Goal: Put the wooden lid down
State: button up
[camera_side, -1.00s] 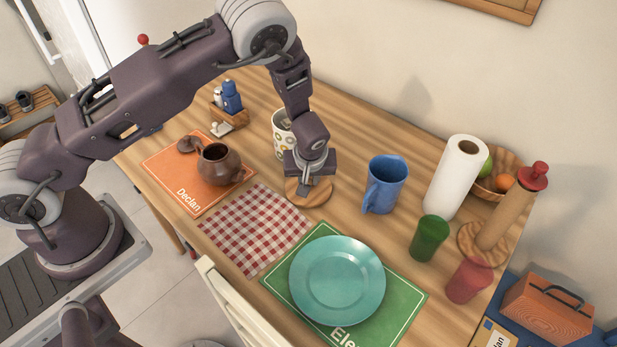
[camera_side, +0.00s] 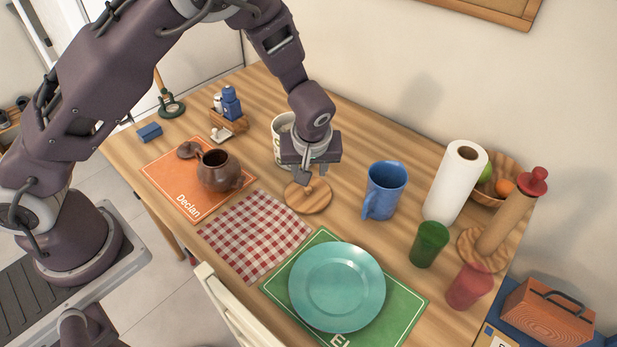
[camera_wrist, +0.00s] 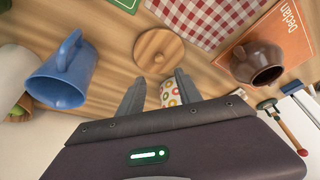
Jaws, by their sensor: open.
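The wooden lid (camera_side: 310,199) is a round disc with a small knob, lying flat on the table between the checked cloth and the blue mug. It also shows in the wrist view (camera_wrist: 150,52), clear of the fingers. My gripper (camera_side: 312,178) is open and empty, just above the lid and apart from it. In the wrist view its two fingers (camera_wrist: 158,85) are spread. A patterned canister (camera_side: 281,148) stands behind my gripper and is partly hidden by it.
The blue mug (camera_side: 385,190) stands right of the lid. The red checked cloth (camera_side: 255,235) lies to its left front, and a teal plate (camera_side: 337,286) nearer. A brown pot (camera_side: 218,172) stands on the orange mat. A paper towel roll (camera_side: 456,182) and green cup (camera_side: 428,244) are farther right.

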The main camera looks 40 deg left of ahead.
jog(key=s+a+r+m+h, duration=0.1)
jog(key=s+r+h, duration=0.1)
jog(key=s+r, duration=0.5)
jog(key=s+a+r+m+h, duration=0.1)
jog(key=s+r+m, duration=0.15)
jog(key=r, duration=0.95)
jog(key=s+a+r+m+t, duration=0.1)
jog(key=s+r+m, duration=0.1)
jog(key=s, duration=0.7)
jog(key=s+a+r+m+t, duration=0.1)
jog(key=s+r+m, duration=0.2)
jog(key=s, duration=0.5)
jog(key=shift+s+a+r, duration=0.3)
jog(key=shift+s+r, duration=0.05)
jog(key=shift+r, duration=0.5)
